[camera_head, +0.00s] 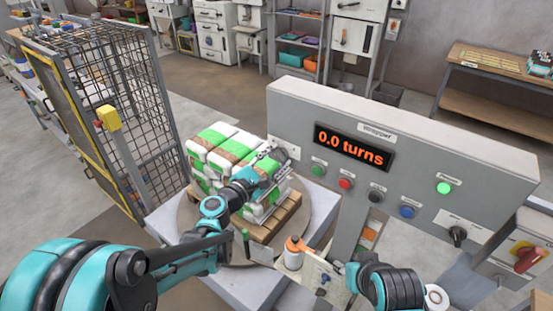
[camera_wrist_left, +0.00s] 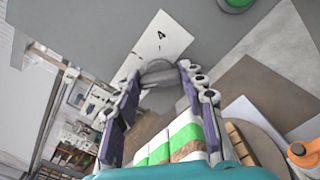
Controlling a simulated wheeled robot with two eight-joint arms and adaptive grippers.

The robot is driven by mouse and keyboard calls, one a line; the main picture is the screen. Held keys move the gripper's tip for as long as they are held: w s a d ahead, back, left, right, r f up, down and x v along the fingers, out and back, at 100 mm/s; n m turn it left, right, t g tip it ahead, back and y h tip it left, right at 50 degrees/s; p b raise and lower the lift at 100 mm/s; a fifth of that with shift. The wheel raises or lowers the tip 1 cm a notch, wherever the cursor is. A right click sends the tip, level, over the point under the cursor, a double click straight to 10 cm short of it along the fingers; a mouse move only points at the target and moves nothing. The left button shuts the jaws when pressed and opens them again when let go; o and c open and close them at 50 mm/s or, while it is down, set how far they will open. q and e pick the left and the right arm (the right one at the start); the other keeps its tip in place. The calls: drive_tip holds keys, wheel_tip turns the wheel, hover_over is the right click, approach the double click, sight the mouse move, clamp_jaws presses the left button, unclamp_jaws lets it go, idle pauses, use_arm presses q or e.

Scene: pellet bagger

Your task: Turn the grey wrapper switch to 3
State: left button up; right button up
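The grey wrapper switch (camera_wrist_left: 158,74) is a round knob on a white label plate (camera_wrist_left: 163,38), where a "4" is readable; the other marks are partly hidden. My left gripper (camera_wrist_left: 160,78) is open, with one finger on each side of the knob and the tips close to it; I cannot tell whether they touch. In the head view my left gripper (camera_head: 268,156) is at the left end of the grey wrapper panel (camera_head: 420,130), by the white plate (camera_head: 285,147), and the knob cannot be made out. My right arm (camera_head: 390,286) shows at the bottom; its gripper is not visible.
The display (camera_head: 350,146) reads "0.0 turns", with several coloured buttons below it. A black switch (camera_head: 458,235) and a red switch (camera_head: 528,259) are at the right. Stacked bags (camera_head: 215,150) on a pallet (camera_head: 275,221) stand under my left arm. A mesh fence (camera_head: 125,110) is at left.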

use_arm(q)
drive_tip(key=c, duration=0.3)
drive_tip(key=m, duration=0.5)
drive_tip(key=shift+f+m, duration=0.15)
drive_tip(key=shift+m, duration=2.25)
drive_tip(key=o, duration=1.2)
drive_tip(key=shift+c, duration=0.2)
